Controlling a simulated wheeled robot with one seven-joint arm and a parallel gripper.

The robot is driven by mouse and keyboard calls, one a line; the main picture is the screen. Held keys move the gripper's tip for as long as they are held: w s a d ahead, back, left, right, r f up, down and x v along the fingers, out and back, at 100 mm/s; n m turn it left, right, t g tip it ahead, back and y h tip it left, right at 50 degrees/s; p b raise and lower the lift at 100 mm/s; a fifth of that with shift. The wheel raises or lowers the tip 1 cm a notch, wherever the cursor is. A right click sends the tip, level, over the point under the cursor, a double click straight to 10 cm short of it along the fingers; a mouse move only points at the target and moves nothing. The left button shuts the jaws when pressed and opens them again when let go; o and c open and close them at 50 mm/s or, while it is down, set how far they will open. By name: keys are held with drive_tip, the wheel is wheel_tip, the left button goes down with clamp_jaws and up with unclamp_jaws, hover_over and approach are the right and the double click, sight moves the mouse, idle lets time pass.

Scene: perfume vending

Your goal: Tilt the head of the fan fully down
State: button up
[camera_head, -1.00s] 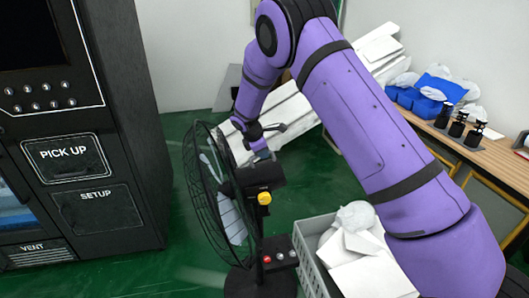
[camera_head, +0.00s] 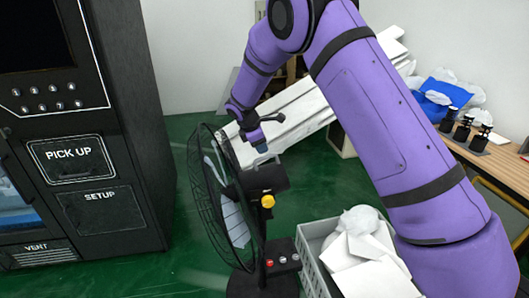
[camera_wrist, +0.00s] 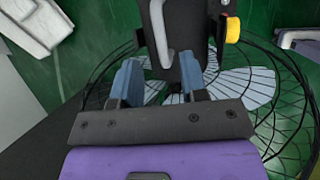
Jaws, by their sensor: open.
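The black fan stands on the floor, with its wire cage (camera_head: 206,190) facing left and leaning somewhat downward in the head view. Its motor housing (camera_head: 268,180) is behind the cage, with a yellow knob (camera_head: 267,201) below. My gripper (camera_head: 262,147) is just above the housing, with a small gap apparent. In the wrist view my gripper (camera_wrist: 158,84) is open, its blue-grey fingers apart and nothing held between them. The dark housing (camera_wrist: 185,62) with a grey handle-like strip lies beyond the fingertips, and the cage (camera_wrist: 285,100) spreads behind. Exact contact cannot be told.
A black vending machine (camera_head: 115,130) stands at left. A grey crate (camera_head: 312,262) of white packages is right of the fan base (camera_head: 262,284). A wooden table (camera_head: 485,160) with bottles and blue bags is at right. Green floor (camera_head: 180,220) is free between machine and fan.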

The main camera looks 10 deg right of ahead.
drive_tip(key=shift+v, duration=2.25)
drive_tip(key=shift+r, duration=0.1)
drive_tip(key=s+d+r+m+y, duration=0.1)
drive_tip(key=s+d+r+m, duration=0.25)
drive_tip(key=s+r, duration=0.35)
drive_tip(key=s+d+r+m+t+y, duration=0.1)
drive_tip(key=s+d+r+m, duration=0.25)
drive_tip(key=s+r, duration=0.3)
drive_tip(key=s+d+r+m+y, duration=0.1)
drive_tip(key=s+d+r+m, duration=0.1)
drive_tip(key=s+d+r, duration=0.5)
drive_tip(key=s+d+r+m+t+y, duration=0.1)
drive_tip(key=s+m, duration=0.8)
drive_tip(key=s, duration=1.6)
drive_tip(key=shift+s+r+t, duration=0.4)
drive_tip(key=shift+r+t, duration=0.1)
drive_tip(key=shift+r, duration=0.3)
drive_tip(key=shift+d, duration=0.15)
